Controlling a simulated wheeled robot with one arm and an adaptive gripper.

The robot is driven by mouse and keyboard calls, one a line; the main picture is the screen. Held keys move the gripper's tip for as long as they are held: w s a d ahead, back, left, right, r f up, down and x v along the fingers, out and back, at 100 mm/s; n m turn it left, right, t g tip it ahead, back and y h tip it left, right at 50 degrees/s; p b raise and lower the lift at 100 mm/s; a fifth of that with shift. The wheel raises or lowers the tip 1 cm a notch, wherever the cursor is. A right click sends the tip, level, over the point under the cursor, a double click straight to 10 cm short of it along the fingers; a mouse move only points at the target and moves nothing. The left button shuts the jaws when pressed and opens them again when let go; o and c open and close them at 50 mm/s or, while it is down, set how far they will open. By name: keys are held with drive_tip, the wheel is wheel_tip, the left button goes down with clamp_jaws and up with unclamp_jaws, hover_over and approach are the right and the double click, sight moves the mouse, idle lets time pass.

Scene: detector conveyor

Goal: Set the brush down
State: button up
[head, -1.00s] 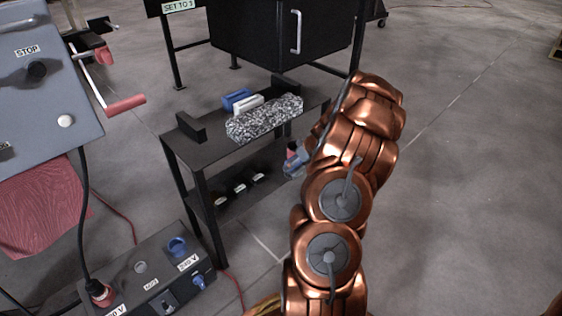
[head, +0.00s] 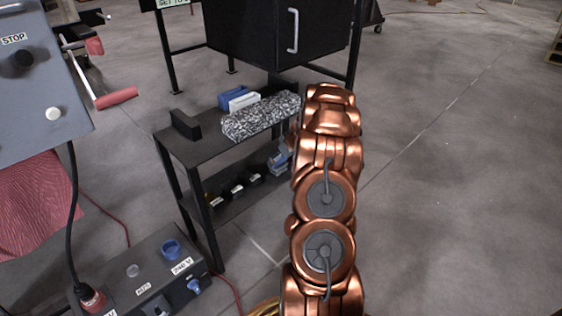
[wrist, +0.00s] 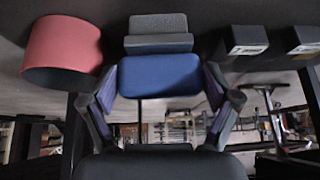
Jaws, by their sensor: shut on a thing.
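The brush (wrist: 158,75), a blue block with a grey part beyond it, is between the fingers of my gripper (wrist: 160,100) in the wrist view. My gripper is shut on it. In the head view, the brush (head: 279,161) shows as a small blue patch at the right end of the cart's lower shelf (head: 232,203), partly hidden by my arm. The wrist picture looks upside down, with the dark shelf surface along its top. The brush's grey part appears close to that surface; I cannot tell whether they touch.
A red cylinder (wrist: 62,50) stands beside the brush. Black blocks with white labels (wrist: 243,42) sit on its other side. The top shelf (head: 205,148) holds a speckled roll (head: 260,116), a white block (head: 243,101) and a blue block (head: 232,94). A control box (head: 150,275) stands in front.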

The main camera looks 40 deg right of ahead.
drive_tip(key=shift+f, duration=0.15)
drive_tip(key=o, duration=1.3)
